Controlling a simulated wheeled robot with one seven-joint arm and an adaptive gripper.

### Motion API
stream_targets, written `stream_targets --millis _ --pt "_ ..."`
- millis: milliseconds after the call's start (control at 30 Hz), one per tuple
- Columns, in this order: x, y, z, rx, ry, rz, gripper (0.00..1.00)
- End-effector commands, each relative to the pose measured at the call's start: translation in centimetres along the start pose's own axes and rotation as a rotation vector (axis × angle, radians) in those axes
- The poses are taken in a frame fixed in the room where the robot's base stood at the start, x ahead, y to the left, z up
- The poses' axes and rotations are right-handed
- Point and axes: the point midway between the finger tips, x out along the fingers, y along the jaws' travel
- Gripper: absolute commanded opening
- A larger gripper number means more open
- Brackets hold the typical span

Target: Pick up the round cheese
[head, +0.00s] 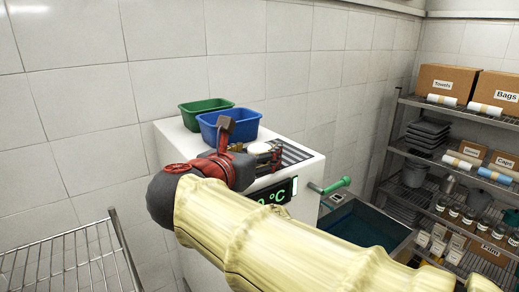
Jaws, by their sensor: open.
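A pale round thing (260,148), which looks like the round cheese, lies on top of the white machine (305,177), right of the blue basket. My gripper (246,143) is over the machine top, close to the pale round thing. Its fingers are apart, one raised in front of the blue basket and one near the pale thing. I cannot tell whether the gripper touches it. My yellow-sleeved arm and the dark red wrist hide the front part of the machine top.
A blue basket (207,129) and a green basket (189,117) stand at the back of the machine top. A green handle (335,186) sticks out at the right. A wire rack (65,260) is at lower left. Shelves with boxes (445,82) stand at right.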

Motion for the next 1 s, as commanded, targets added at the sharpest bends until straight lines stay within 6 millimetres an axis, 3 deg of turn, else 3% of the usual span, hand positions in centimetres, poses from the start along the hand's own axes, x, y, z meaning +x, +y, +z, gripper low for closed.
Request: stream_targets --millis 267,1000 --pt "0.19 0.02 -0.03 0.001 0.0 0.001 0.63" --pt "0.17 0.01 -0.01 0.001 0.0 0.001 0.21"
